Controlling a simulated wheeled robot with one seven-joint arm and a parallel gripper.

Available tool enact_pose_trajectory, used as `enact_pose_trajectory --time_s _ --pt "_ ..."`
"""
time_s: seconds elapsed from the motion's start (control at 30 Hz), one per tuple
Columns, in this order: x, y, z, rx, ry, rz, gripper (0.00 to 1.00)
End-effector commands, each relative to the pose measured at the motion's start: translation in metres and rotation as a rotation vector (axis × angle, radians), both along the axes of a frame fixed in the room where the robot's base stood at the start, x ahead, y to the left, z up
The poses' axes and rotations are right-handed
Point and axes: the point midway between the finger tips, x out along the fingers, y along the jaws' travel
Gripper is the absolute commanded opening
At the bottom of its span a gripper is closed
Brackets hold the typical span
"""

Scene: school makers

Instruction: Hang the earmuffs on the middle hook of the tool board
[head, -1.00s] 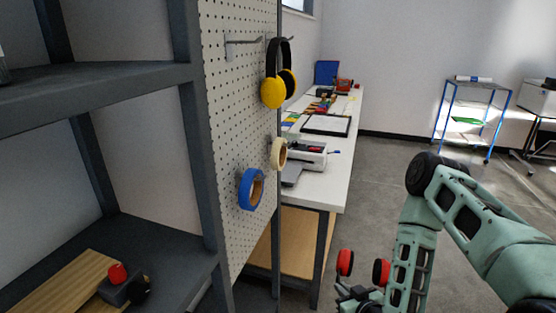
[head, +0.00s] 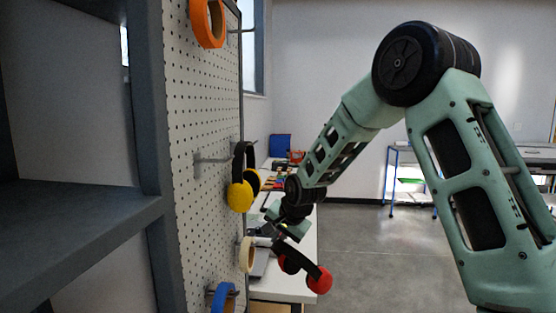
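Red earmuffs with a black headband (head: 305,263) are at my gripper (head: 284,228), beneath its fingers and in front of the white bench. The gripper appears shut on them, though the fingers are small and dark and the exact grip point is unclear. The grey perforated tool board (head: 200,110) stands to the left. A bare metal hook (head: 210,160) sticks out from it at mid height. Yellow earmuffs (head: 239,195) hang farther along the board at about that height. My gripper is to the right of the board, apart from it and lower than the bare hook.
Orange tape (head: 208,24) hangs high on the board, with another hook (head: 242,31) beside it. Cream tape (head: 247,254) and blue tape (head: 223,297) hang low. Dark shelving (head: 75,235) stands left of the board. The bench (head: 300,285) is behind the gripper; floor is open to the right.

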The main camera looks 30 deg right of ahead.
Motion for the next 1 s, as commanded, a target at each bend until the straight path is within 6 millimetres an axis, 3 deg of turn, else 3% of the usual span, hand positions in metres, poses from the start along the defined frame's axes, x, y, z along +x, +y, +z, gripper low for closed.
enact_pose_trajectory --time_s 0.03,0.2,0.3,0.43,0.63,1.0 --pt "-0.001 0.003 0.038 0.043 0.0 -0.058 0.0" --pt "-0.025 0.023 0.13 0.191 0.024 -0.249 0.0" --pt "-0.045 0.034 0.176 0.264 0.026 -0.343 0.0" --pt "-0.07 0.044 0.222 0.332 0.023 -0.438 0.0" --pt "-0.094 0.053 0.256 0.382 0.019 -0.513 0.0" --pt "-0.091 0.063 0.259 0.389 0.02 -0.526 0.0"
